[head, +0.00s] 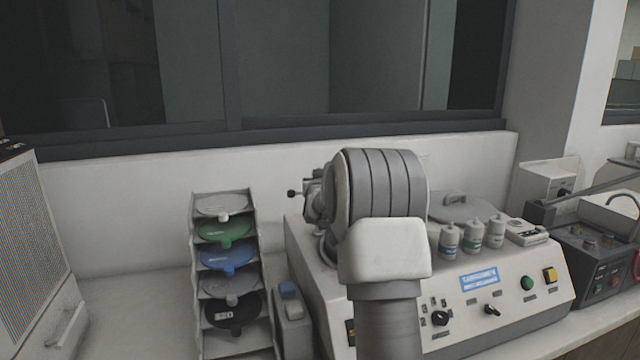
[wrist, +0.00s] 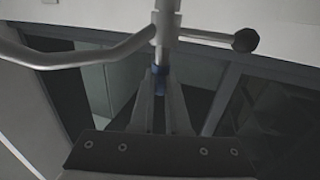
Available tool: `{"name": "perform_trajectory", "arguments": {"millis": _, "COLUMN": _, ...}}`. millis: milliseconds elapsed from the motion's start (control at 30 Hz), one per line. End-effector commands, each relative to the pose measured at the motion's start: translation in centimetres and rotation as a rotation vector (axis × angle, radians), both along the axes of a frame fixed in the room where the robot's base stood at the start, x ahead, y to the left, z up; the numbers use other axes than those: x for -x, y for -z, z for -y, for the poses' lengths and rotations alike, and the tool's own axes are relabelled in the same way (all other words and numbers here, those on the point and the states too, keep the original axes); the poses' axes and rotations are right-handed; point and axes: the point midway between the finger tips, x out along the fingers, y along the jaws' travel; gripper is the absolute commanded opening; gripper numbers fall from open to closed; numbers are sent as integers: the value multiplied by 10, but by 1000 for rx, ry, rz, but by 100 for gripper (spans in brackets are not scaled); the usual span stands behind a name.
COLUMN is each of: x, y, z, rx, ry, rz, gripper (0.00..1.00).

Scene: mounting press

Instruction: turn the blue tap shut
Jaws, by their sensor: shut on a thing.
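In the wrist view, the blue tap (wrist: 160,71) is a small blue piece on a grey metal post (wrist: 166,24). My gripper (wrist: 161,82) reaches it with both fingers, one on each side, and is shut on it. The fingers hide part of the tap, and its exact turn angle cannot be told. In the head view, my own arm covers the tap and the fingertips.
A curved pipe (wrist: 85,58) and a dark-knobbed lever (wrist: 245,40) lie close to the fingers. In the head view, a control box (head: 470,300) carries several small bottles. A rack (head: 197,285) of coloured discs stands at the left.

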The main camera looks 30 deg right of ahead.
Motion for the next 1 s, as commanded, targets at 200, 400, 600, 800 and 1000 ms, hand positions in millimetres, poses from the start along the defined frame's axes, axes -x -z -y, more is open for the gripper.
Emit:
{"name": "perform_trajectory", "arguments": {"millis": 200, "x": -3, "y": -2, "z": -6, "rx": 1, "ry": 123, "rz": -5, "gripper": 0}}
{"name": "perform_trajectory", "arguments": {"millis": 400, "x": -5, "y": -4, "z": -6, "rx": 1, "ry": 246, "rz": -7, "gripper": 0}}
{"name": "perform_trajectory", "arguments": {"millis": 600, "x": -6, "y": -6, "z": -7, "rx": 2, "ry": 381, "rz": -8, "gripper": 0}}
{"name": "perform_trajectory", "arguments": {"millis": 800, "x": -8, "y": -6, "z": -8, "rx": 1, "ry": 539, "rz": -6, "gripper": 0}}
{"name": "perform_trajectory", "arguments": {"millis": 1000, "x": -10, "y": -2, "z": -8, "rx": -2, "ry": 684, "rz": -5, "gripper": 0}}
